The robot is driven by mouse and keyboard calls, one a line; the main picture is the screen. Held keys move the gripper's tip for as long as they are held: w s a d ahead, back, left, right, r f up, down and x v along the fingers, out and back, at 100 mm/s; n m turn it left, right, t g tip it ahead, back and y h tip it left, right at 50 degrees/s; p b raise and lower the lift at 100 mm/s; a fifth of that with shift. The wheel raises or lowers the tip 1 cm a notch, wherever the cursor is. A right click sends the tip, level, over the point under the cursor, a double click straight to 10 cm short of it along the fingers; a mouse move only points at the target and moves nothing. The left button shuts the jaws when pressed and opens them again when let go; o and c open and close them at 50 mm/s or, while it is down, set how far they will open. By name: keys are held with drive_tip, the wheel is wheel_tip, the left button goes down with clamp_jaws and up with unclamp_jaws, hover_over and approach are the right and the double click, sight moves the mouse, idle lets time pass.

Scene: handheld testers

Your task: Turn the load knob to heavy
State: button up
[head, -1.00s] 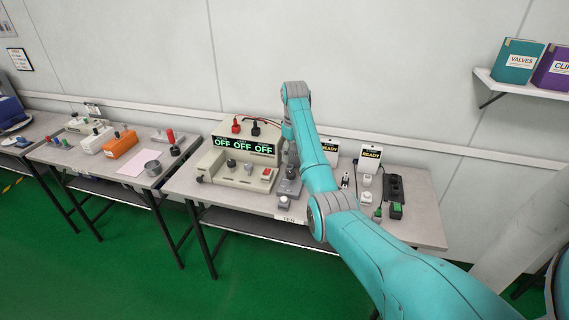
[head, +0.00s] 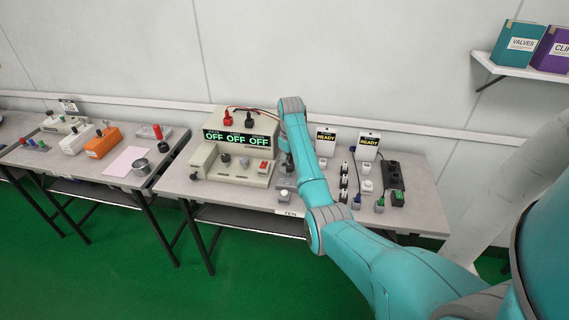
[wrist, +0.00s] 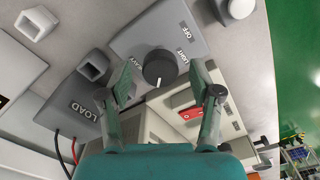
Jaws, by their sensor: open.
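The load knob (wrist: 159,68) is round and black with a white pointer mark, on a grey box (wrist: 135,42) in the wrist view. The mark sits on the knob's lower edge in the picture. OFF and LIGHT are printed to its right; HEAVY, to its left, is partly hidden by a finger. LOAD is printed at lower left. My gripper (wrist: 163,86) is open and empty, with one fingertip on either side of the knob's lower side; contact cannot be told. In the head view my arm hides the knob and most of the grey box (head: 285,182).
The cream tester (head: 240,165) stands left of the grey box, its three displays reading OFF. Its red switch (wrist: 187,114) shows near the right finger. Small adapters, two READY signs and a black power strip (head: 392,176) stand to the right. Another table holds an orange device (head: 102,142).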

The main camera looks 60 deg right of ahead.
drive_tip(key=shift+f, duration=0.25)
drive_tip(key=c, duration=1.1)
drive_tip(key=shift+c, duration=0.2)
drive_tip(key=shift+m, duration=0.3)
drive_tip(key=m, duration=0.4)
drive_tip(key=shift+m, duration=2.3)
